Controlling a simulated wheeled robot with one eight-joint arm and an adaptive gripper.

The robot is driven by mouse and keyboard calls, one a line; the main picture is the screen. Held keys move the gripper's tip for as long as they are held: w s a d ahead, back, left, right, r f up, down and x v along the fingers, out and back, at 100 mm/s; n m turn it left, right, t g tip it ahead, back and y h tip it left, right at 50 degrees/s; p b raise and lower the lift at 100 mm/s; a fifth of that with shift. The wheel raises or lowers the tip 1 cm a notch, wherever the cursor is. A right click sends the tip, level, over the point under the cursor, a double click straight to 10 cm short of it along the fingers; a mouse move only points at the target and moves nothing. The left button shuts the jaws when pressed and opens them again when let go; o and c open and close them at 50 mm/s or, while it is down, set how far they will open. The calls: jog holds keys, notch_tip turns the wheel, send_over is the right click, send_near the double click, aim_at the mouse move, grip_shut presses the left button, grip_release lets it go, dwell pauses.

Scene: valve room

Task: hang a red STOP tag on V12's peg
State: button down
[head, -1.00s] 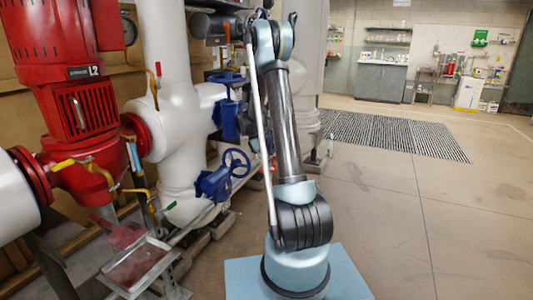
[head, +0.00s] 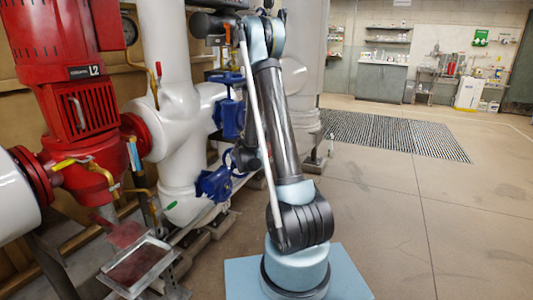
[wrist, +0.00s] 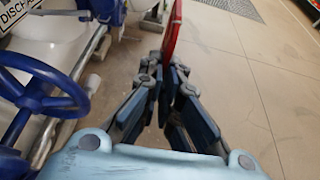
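In the wrist view my gripper (wrist: 166,74) is shut on a thin red tag (wrist: 173,36), seen nearly edge-on and sticking out past the fingertips. Its lettering cannot be read from here. A blue valve handwheel (wrist: 42,97) is to the left of the gripper, apart from it. Blue valves (head: 228,118) also show on the white pipes in the head view, left of my arm. I cannot tell which valve is V12, and no peg can be made out. In the head view the tag does not show.
A sign with part of "DISCHARGE" (wrist: 14,13) is at the wrist view's top left. A red pump (head: 82,95) and white pipes (head: 172,130) fill the left of the head view. A metal tray (head: 140,265) is low in front. The floor to the right is clear.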

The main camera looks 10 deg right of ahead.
jog(key=w+a, duration=0.1)
jog(key=a, duration=0.1)
jog(key=w+a, duration=0.2)
jog(key=shift+a+f, duration=0.1)
jog(key=shift+f, duration=0.1)
dwell(0.4)
jog(key=shift+w+a, duration=0.65)
jog(key=shift+a, duration=0.25)
jog(key=shift+w+a, duration=0.65)
jog(key=shift+a, duration=0.25)
dwell(1.6)
jog(key=shift+w+a+f, duration=0.3)
jog(key=shift+a+f, duration=0.1)
jog(key=shift+f, duration=0.15)
dwell(1.1)
dwell(0.4)
jog(key=c, duration=1.7)
grip_release()
